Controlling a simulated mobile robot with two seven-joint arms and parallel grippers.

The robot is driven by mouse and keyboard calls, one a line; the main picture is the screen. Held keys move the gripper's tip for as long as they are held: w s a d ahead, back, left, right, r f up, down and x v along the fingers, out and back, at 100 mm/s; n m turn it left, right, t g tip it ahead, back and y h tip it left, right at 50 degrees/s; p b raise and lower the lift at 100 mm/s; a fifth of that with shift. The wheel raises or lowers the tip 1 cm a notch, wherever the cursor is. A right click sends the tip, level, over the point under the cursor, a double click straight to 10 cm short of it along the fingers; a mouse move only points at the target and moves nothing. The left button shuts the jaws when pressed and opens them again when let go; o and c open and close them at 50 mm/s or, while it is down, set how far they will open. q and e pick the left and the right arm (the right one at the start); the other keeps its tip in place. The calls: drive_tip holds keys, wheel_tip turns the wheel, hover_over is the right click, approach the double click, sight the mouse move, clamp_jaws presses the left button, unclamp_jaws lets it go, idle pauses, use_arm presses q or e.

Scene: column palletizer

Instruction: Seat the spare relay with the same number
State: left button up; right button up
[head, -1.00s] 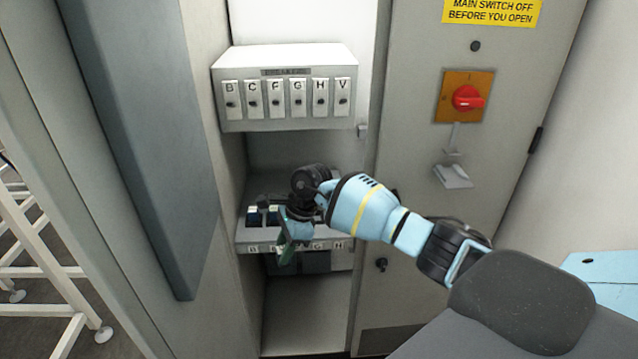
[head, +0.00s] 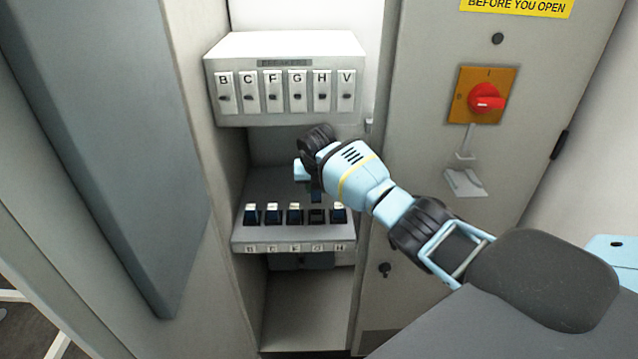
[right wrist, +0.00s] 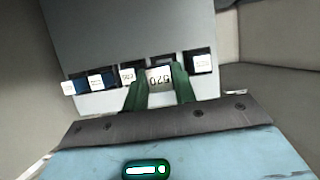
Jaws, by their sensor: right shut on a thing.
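My right gripper (head: 315,188) is over the relay rack (head: 246,234), above socket G. In the right wrist view its green fingers (right wrist: 160,88) are shut on a relay (right wrist: 159,77) with a white label. The label's number is upside down and I cannot read it surely. In the head view the held relay (head: 316,197) shows as a small dark blue piece above the dark socket G (head: 317,216); whether it touches the socket I cannot tell. Dark blue relays with pale tops stand in B (head: 252,215), C (head: 273,215), F (head: 295,215) and H (head: 339,214). My left gripper is not in view.
A grey breaker box (head: 285,50) with several lettered switches overhangs the rack. The cabinet wall is close on the left. A panel with a red main switch (head: 487,98) stands on the right. The bay below the rack is mostly open.

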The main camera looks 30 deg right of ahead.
sight(316, 201)
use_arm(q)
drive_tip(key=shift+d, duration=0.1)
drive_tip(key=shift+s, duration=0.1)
use_arm(e)
drive_tip(key=shift+f, duration=0.1)
drive_tip(key=shift+f+b, duration=0.35)
drive_tip(key=shift+f, duration=0.8)
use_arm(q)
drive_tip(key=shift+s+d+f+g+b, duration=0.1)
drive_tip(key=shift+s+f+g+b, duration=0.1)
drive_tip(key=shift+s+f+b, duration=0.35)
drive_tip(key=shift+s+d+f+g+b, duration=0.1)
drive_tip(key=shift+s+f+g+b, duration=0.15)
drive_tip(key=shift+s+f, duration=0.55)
use_arm(e)
drive_tip(key=shift+f, duration=2.25)
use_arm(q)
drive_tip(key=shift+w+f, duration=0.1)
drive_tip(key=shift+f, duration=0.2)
use_arm(e)
drive_tip(key=shift+f, duration=0.2)
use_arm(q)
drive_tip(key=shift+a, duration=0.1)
use_arm(e)
drive_tip(key=o, duration=1.1)
drive_tip(key=shift+c, duration=0.2)
